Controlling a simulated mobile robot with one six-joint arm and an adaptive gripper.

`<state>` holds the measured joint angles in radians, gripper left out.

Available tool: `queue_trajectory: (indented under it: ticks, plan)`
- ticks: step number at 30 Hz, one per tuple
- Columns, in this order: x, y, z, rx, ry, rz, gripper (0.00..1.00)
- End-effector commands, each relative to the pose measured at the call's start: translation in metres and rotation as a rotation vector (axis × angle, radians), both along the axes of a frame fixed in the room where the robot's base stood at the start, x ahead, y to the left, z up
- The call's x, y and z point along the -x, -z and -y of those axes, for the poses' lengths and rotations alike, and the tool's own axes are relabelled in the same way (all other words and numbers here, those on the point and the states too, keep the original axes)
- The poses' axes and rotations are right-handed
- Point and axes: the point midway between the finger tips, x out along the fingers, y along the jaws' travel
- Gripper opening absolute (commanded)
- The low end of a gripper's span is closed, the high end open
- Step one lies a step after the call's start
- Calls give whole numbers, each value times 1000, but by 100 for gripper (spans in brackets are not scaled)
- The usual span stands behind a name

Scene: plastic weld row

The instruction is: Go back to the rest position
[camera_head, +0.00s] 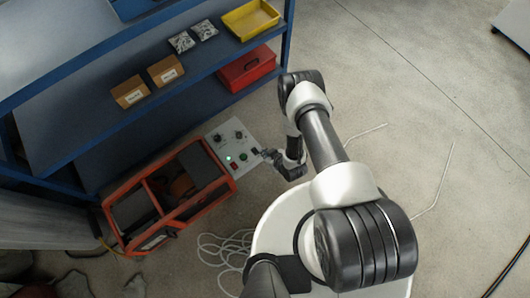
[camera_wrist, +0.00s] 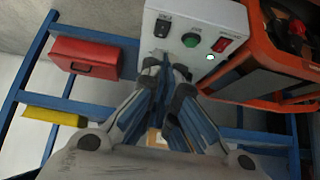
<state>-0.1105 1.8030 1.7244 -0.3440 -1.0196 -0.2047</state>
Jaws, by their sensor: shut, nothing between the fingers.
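My gripper (camera_head: 268,154) is at the right edge of a white control panel (camera_head: 226,138), close to a small dark switch on it. In the wrist view the fingertips of my gripper (camera_wrist: 166,72) are close together in front of the panel's lower edge, with nothing held between them. The panel (camera_wrist: 224,14) carries a black switch (camera_wrist: 163,26), a green button (camera_wrist: 190,40) and a red switch (camera_wrist: 223,47). A white light glows beside the red switch. I cannot tell whether the fingertips touch the panel.
The panel adjoins an orange-framed machine (camera_head: 122,225). A blue shelf (camera_head: 115,125) behind holds cardboard boxes (camera_head: 130,92), bags of parts (camera_head: 182,42), a yellow tray (camera_head: 250,18) and a red case (camera_head: 246,70). Pale cable (camera_head: 222,246) lies on the floor; floor at right is mostly clear.

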Motion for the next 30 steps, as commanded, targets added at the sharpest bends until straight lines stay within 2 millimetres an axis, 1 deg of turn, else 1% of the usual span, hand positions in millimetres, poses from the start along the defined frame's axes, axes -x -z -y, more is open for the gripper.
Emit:
queue_trajectory:
  ticks: [11,14,16,17,18,20,21,23,24,26,27,29,30]
  plan:
    - [-1,0,0,1,1,0,0]
    - [-12,-9,1,6,5,4,0]
    - [-31,-24,3,18,12,7,0]
    - [-41,-33,4,25,18,7,0]
    - [-56,-47,6,35,25,8,0]
    - [-79,-74,11,54,40,5,0]
    - [-94,-93,15,67,53,2,0]
    - [-113,-123,21,87,72,-5,0]
    - [-125,-144,25,99,85,-8,0]
    - [-139,-176,31,115,106,-15,0]
    - [-147,-197,36,125,122,-20,0]
    - [-156,-230,42,138,144,-26,0]
    - [-161,-252,47,146,160,-31,0]
